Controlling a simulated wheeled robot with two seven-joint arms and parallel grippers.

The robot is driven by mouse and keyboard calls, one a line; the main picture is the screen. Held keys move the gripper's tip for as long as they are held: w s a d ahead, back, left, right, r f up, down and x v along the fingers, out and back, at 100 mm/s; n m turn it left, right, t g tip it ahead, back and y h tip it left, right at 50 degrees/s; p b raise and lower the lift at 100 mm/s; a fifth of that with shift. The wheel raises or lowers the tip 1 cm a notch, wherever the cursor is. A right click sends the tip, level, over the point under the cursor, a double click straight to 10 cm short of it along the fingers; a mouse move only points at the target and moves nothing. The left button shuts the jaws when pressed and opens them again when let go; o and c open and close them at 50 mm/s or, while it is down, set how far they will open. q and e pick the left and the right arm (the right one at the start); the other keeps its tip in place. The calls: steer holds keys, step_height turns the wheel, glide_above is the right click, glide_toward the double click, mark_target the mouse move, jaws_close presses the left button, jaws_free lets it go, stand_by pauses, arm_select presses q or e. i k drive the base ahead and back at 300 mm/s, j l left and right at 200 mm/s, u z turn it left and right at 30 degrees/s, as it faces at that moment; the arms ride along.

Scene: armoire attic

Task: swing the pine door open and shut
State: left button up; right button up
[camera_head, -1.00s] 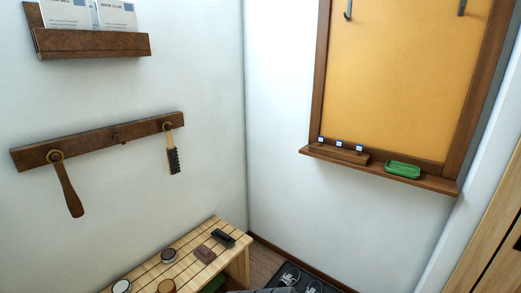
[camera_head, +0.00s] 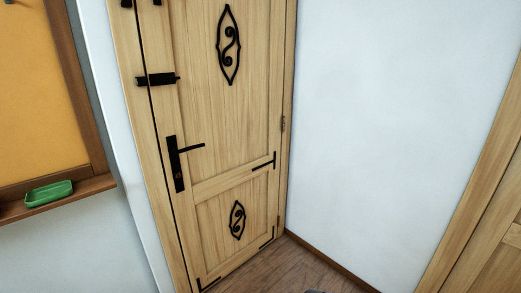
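The pine door (camera_head: 215,130) stands shut in its frame in the middle of the head view. It is light wood with black scroll ornaments. A black lever handle (camera_head: 178,162) sits on a tall plate at its left side. A black bolt (camera_head: 158,79) is fixed higher up on the left edge, lying across the gap between door and frame. A hinge (camera_head: 283,123) shows on the right edge. The top of the door is cut off by the picture. Neither of my grippers is in view.
A wooden-framed orange board (camera_head: 38,95) with a ledge holding a green dish (camera_head: 48,193) is on the left wall. White wall (camera_head: 395,120) stands right of the door. Another pine door or panel (camera_head: 490,225) is at the far right. The wooden floor (camera_head: 285,268) before the door looks clear.

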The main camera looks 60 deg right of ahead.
mark_target(227, 56)
steer(key=z, duration=1.8)
steer(key=k+l, duration=0.05)
